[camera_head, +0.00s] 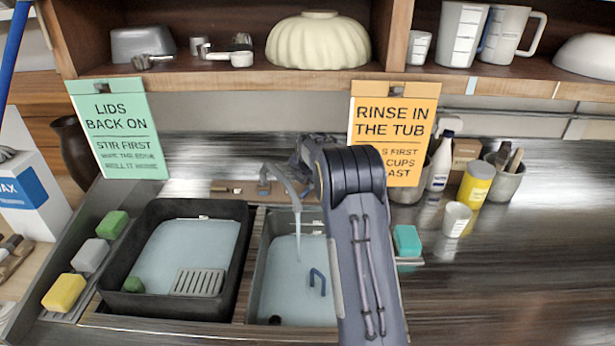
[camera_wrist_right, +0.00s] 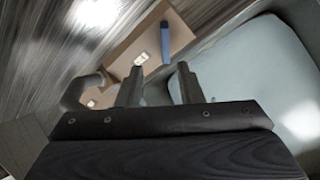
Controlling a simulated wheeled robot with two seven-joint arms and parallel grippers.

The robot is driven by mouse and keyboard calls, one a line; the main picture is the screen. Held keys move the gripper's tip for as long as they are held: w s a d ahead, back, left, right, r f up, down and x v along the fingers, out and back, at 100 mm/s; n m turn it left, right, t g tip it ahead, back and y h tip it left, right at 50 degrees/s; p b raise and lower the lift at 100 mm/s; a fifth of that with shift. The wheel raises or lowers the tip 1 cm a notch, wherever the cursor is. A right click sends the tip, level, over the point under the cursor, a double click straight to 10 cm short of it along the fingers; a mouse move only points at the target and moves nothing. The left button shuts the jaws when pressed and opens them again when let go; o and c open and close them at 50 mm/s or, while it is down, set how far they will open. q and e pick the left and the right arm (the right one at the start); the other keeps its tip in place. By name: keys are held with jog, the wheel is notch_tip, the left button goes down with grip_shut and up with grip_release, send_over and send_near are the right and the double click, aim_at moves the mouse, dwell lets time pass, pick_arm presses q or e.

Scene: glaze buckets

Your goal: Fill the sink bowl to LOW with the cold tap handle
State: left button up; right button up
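The sink bowl (camera_head: 270,285) holds pale water, and a thin stream falls into it from the tap spout (camera_head: 285,180). My right arm covers the bowl's right side; a small mark on its back wall is too small to read. In the right wrist view, the blue cold tap handle (camera_wrist_right: 165,42) stands on the brown tap base (camera_wrist_right: 122,58). My right gripper (camera_wrist_right: 160,68) has its two fingers apart, with the blue handle just beyond and between the tips; contact cannot be told. The spout (camera_wrist_right: 78,95) shows beside the left finger. My left gripper is not in view.
A black tub (camera_head: 128,255) of water with a grey rack stands left of the bowl. Sponges (camera_head: 65,292) line its left side. A teal sponge (camera_head: 407,240), white cup (camera_head: 456,219) and yellow can (camera_head: 475,184) stand right. Signs (camera_head: 394,125) hang from the shelf above.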

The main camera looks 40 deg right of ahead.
aim_at(306, 190)
jog(key=x, duration=0.2)
jog(key=p+x, duration=0.1)
jog(key=shift+s+d+f, duration=0.15)
jog(key=shift+s+f, duration=0.05)
jog(key=shift+f, duration=0.3)
jog(key=p+x, duration=0.1)
jog(key=x, duration=0.3)
jog(key=shift+w+f+p, duration=0.1)
jog(key=shift+f+p, duration=0.1)
jog(key=shift+p, duration=0.1)
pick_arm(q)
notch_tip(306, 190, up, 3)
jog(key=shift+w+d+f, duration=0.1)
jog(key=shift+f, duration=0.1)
pick_arm(e)
jog(key=shift+d, duration=0.1)
jog(key=shift+f, duration=0.1)
grip_shut()
